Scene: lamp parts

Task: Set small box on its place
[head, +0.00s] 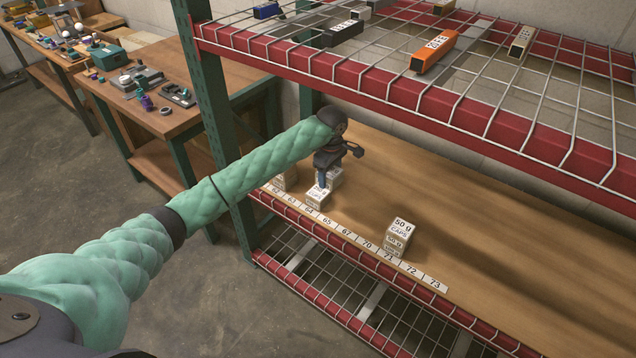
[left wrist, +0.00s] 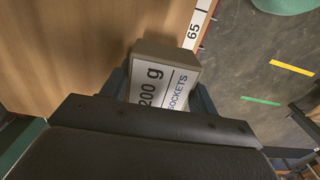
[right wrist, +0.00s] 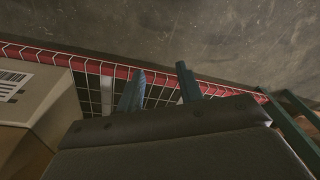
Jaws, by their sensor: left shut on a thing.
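A small white box (left wrist: 165,90) labelled "200 g SOCKETS" is between the fingers of my left gripper in the left wrist view. My left gripper (head: 322,183) is shut on it, low over the wooden shelf near its front edge. In the head view a white box (head: 317,197) shows just under the fingers, behind the 64 and 65 labels; whether it touches the shelf is hard to tell. Another box (head: 335,178) is right behind it, partly hidden by the gripper. My right gripper (right wrist: 160,72) is open and empty in the right wrist view.
Number labels (head: 347,234) run along the shelf's front edge. A stack of "50 g CAPS" boxes (head: 400,228) stands behind 71, and another box (head: 289,181) sits at the left near the post. The wire shelf (head: 440,105) hangs above. A cardboard box (right wrist: 40,95) is beside my right gripper.

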